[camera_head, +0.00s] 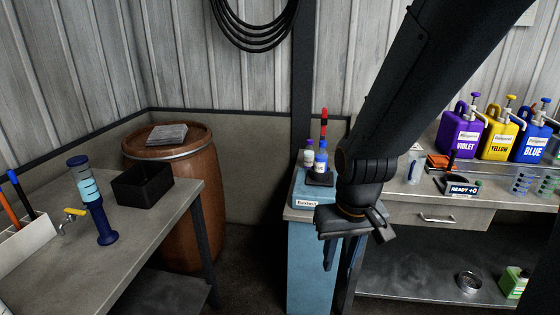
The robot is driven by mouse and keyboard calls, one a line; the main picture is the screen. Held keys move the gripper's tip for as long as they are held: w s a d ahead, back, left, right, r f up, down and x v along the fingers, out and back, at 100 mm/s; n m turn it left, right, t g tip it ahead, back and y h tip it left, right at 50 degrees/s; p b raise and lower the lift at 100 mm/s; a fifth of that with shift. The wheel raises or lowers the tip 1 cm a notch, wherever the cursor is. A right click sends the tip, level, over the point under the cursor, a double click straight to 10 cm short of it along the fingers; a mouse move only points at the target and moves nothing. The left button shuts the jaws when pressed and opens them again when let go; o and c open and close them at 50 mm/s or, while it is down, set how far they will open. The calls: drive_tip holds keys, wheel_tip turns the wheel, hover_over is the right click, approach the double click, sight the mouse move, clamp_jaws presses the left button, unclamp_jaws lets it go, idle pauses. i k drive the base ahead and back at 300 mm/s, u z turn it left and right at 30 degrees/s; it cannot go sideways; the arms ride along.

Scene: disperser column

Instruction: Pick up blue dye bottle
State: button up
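I cannot tell from the picture which is the blue dye bottle. My gripper (343,258) points down in front of the cabinet and bench edge, left of the jug and just right of and below the small bottle in the picture. Its two fingers are apart, and I see nothing held between them.
A violet jug (462,138) and a yellow jug (498,137) stand beside the blue one. A small pale bottle (308,158) is beside the small blue one. The left table (150,213) bears a dark box (143,187) and a blue-ended column (90,190). A brown barrel (195,215) stands behind.

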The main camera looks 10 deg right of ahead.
sight(321, 156)
drive_tip(key=u, duration=0.15)
drive_tip(key=i, duration=1.5)
drive_tip(key=z, duration=0.2)
